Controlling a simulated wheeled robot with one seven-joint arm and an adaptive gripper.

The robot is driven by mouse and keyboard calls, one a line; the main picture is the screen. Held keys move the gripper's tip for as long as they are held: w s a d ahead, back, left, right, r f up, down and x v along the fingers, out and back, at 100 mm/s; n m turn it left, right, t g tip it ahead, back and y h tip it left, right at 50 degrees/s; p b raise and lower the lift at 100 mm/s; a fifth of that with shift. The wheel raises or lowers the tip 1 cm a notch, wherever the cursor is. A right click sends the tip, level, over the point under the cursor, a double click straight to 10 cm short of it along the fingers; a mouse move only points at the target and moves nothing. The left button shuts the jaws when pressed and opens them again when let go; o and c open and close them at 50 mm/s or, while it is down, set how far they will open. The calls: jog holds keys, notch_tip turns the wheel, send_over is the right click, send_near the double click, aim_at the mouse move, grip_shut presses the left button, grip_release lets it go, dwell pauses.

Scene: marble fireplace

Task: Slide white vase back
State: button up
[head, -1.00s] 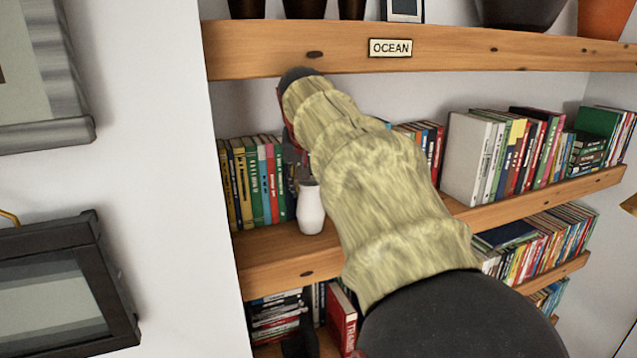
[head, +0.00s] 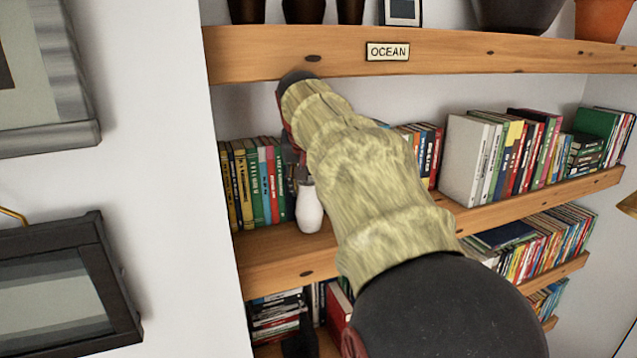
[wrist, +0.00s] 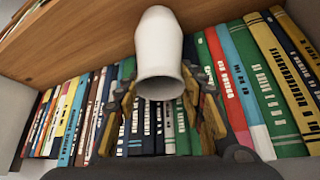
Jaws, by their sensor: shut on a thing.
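The white vase (head: 309,212) stands upright on the middle wooden shelf, in front of the row of books at the left end. My gripper (head: 300,168) is at the vase's upper part, mostly hidden behind my forearm in the head view. In the wrist view the white vase (wrist: 160,45) shows with its mouth towards the camera. The fingers of my gripper (wrist: 162,92) are on both sides of its neck, shut on it.
Several upright books (head: 257,185) stand close behind and left of the vase. More books (head: 510,155) fill the right of the shelf. The upper shelf board (head: 450,52) with the OCEAN label runs above my arm. Bare shelf (head: 270,250) lies in front of the vase.

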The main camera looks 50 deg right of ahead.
jog(key=shift+w, duration=0.1)
jog(key=o, duration=1.4)
jog(key=shift+o, duration=0.6)
jog(key=shift+s, duration=0.2)
